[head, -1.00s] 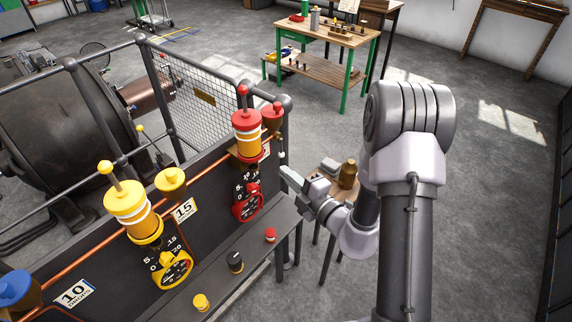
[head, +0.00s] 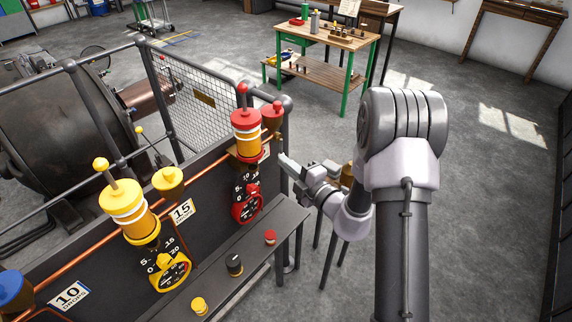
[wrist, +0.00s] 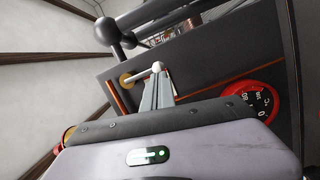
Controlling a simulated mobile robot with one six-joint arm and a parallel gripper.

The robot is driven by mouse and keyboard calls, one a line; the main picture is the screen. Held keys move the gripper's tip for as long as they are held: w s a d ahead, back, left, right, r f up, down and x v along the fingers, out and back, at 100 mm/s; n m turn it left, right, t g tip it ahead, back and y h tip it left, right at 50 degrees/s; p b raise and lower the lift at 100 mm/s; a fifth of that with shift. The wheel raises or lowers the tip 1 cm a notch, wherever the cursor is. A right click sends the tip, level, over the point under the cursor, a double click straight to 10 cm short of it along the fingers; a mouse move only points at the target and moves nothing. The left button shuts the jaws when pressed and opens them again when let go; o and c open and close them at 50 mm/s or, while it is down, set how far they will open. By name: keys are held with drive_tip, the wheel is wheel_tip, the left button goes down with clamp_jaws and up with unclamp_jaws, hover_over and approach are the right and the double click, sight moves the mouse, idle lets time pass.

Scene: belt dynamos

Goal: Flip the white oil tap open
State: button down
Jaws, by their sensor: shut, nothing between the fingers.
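The white oil tap shows in the wrist view as a small lever with a white ball end (wrist: 157,67). The lever runs left to a round brass fitting (wrist: 125,80) on the dark panel. My gripper (wrist: 158,80) has its fingers shut and empty, with the tips right by the white ball; whether they touch it I cannot tell. In the head view my gripper (head: 283,160) is at the right end of the panel, beside the red oiler (head: 246,140). The tap cannot be made out clearly there.
A red dial (head: 247,203) sits on the panel; it also shows in the wrist view (wrist: 253,95). A yellow oiler (head: 129,215) stands farther left. A narrow shelf (head: 262,222) with several knobs runs below. Dark railing (head: 270,100) tops the panel. Open floor lies right.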

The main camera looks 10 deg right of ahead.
drive_tip(key=shift+w+d+f+n+b, duration=0.1)
drive_tip(key=shift+w+d+n+b, duration=0.1)
drive_tip(key=shift+d+n+b, duration=0.3)
drive_tip(key=w+d+r+n+t+y+b, duration=0.1)
drive_tip(key=d+n, duration=0.4)
drive_tip(key=n, duration=0.8)
drive_tip(key=shift+w+r+y+b, duration=0.75)
drive_tip(key=shift+w+r, duration=0.35)
drive_tip(key=shift+w, duration=0.25)
drive_tip(key=shift+r, duration=0.1)
